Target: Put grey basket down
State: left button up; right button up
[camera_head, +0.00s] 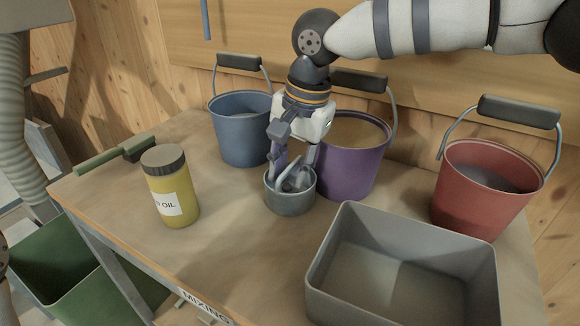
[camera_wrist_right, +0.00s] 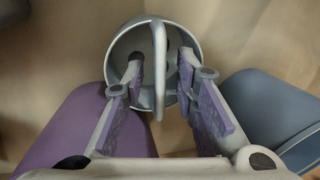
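A large grey rectangular basket (camera_head: 335,240) rests on the table at the front right, and no gripper touches it. It looks empty. My right gripper (camera_head: 293,163) points down over a small grey round cup (camera_head: 292,203) that stands on the table in front of the blue and purple buckets. In the right wrist view the gripper (camera_wrist_right: 160,78) is open, with a finger on each side of the upright handle (camera_wrist_right: 159,60) of the cup (camera_wrist_right: 125,45). Gaps show between the fingers and the handle. My left gripper is not in view.
A blue bucket (camera_head: 240,130), a purple bucket (camera_head: 350,168) and a red bucket (camera_head: 480,200) stand along the wooden wall. A yellow oil jar (camera_head: 170,190) stands at the left. A green bin (camera_head: 60,265) is below the table. The table middle (camera_head: 240,245) is clear.

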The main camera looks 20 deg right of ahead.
notch_tip(320, 180, up, 12)
jog(key=s+d, duration=0.1)
jog(key=shift+s+d, duration=0.3)
